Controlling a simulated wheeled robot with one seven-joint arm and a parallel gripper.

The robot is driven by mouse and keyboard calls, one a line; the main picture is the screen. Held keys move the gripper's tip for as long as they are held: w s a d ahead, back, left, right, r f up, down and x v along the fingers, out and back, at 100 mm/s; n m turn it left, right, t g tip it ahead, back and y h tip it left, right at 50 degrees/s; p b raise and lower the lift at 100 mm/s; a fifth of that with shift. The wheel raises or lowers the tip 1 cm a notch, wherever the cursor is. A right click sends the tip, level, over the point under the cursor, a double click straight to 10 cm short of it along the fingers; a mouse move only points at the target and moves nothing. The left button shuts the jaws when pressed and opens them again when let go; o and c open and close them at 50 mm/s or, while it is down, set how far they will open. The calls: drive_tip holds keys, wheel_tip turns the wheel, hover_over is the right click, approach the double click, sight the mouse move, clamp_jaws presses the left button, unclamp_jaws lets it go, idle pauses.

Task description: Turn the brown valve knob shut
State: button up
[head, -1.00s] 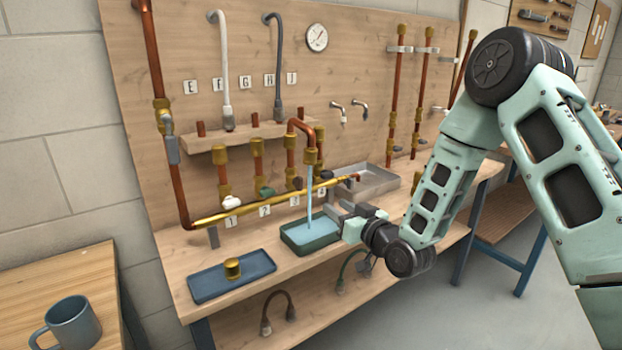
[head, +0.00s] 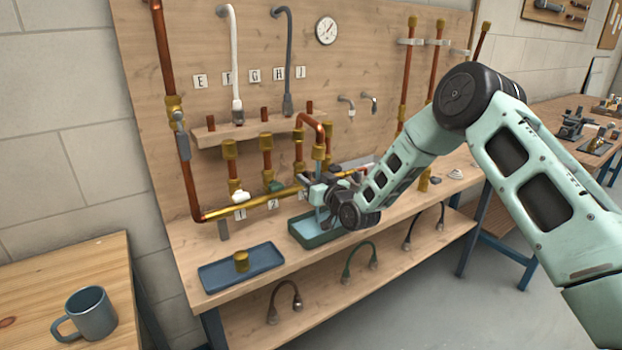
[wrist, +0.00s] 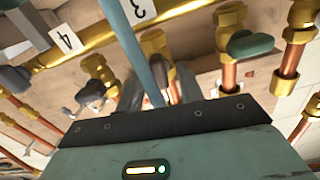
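My gripper (head: 312,186) is at the row of valves on the brass pipe (head: 265,205), near the label 3 (wrist: 140,9). In the wrist view its dark fingers (wrist: 160,92) stand apart, close to the third valve's brass body (wrist: 157,48). The brown knob is largely hidden by my gripper in the head view. A brownish sliver shows between the fingers in the wrist view, but I cannot tell whether they touch it. A blue water stream (head: 319,170) runs from the bent copper spout (head: 312,122); it also crosses the wrist view (wrist: 134,42).
Beside it are a white knob (head: 240,197), a green knob (head: 276,186) and, in the wrist view, a dark grey knob (wrist: 90,93) by label 4. A green basin (head: 307,240) lies under the stream. A blue tray (head: 218,277) holds a brass cap (head: 241,261).

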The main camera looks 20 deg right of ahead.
drive_tip(key=shift+c, duration=0.4)
drive_tip(key=c, duration=0.7)
drive_tip(key=shift+f+m, duration=0.1)
drive_tip(key=shift+m, duration=0.2)
drive_tip(key=m+b, duration=0.2)
drive_tip(key=shift+d+m+b, duration=0.1)
drive_tip(key=shift+m+b, duration=0.2)
drive_tip(key=shift+b, duration=0.05)
drive_tip(key=m+b, duration=0.3)
drive_tip(key=m, duration=0.2)
drive_tip(key=shift+f, duration=0.1)
drive_tip(key=shift+d+m+b, duration=0.1)
drive_tip(key=shift+m+b, duration=1.4)
drive_tip(key=shift+m, duration=2.8)
